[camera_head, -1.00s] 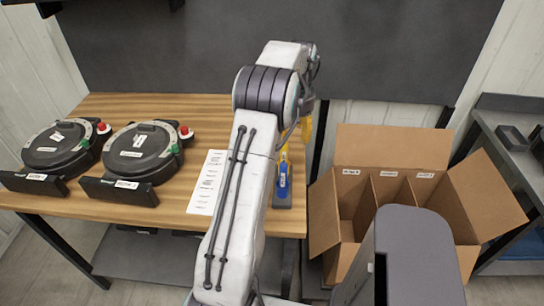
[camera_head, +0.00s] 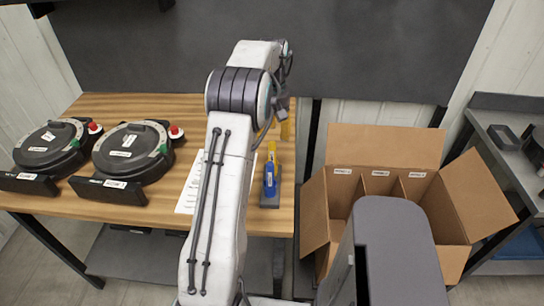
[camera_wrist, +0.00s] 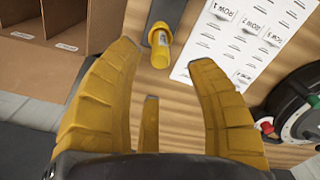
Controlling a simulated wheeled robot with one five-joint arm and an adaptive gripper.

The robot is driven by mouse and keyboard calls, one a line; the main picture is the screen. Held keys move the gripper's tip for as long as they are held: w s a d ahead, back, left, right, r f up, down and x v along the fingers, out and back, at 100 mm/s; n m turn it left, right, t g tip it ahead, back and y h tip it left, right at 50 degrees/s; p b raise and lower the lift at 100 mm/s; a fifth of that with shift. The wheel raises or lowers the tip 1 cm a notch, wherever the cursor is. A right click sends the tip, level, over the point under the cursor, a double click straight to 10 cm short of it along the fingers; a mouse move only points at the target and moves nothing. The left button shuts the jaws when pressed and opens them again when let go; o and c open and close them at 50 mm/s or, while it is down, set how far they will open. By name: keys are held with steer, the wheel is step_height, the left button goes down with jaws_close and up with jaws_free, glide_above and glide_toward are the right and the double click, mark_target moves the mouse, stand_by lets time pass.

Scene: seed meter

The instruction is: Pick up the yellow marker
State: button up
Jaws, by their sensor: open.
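The yellow marker (camera_wrist: 160,50) shows in the wrist view at the top middle, beyond my fingertips and roughly in line with the gap between them. It is a short yellow cylinder with a pale label. It also shows in the head view (camera_head: 272,152), just behind a blue marker (camera_head: 269,183) on a dark holder (camera_head: 270,200) near the table's right edge. My gripper (camera_wrist: 175,82) has its yellow fingers spread wide with nothing between them. In the head view its fingers are partly hidden by my arm, just behind the yellow marker.
A white row sheet (camera_wrist: 243,38) lies beside the markers. Two round dark seed units (camera_head: 132,150) stand on the wooden table's (camera_head: 222,134) left. An open cardboard box with compartments (camera_head: 458,205) stands right of the table. A grey side table (camera_head: 500,160) is at far right.

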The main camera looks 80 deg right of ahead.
mark_target(272, 143)
steer(key=shift+w+d+f+p, duration=0.1)
steer(key=shift+f+p, duration=0.45)
steer(key=shift+f, duration=2.65)
steer(key=shift+c, duration=0.2)
jaws_close()
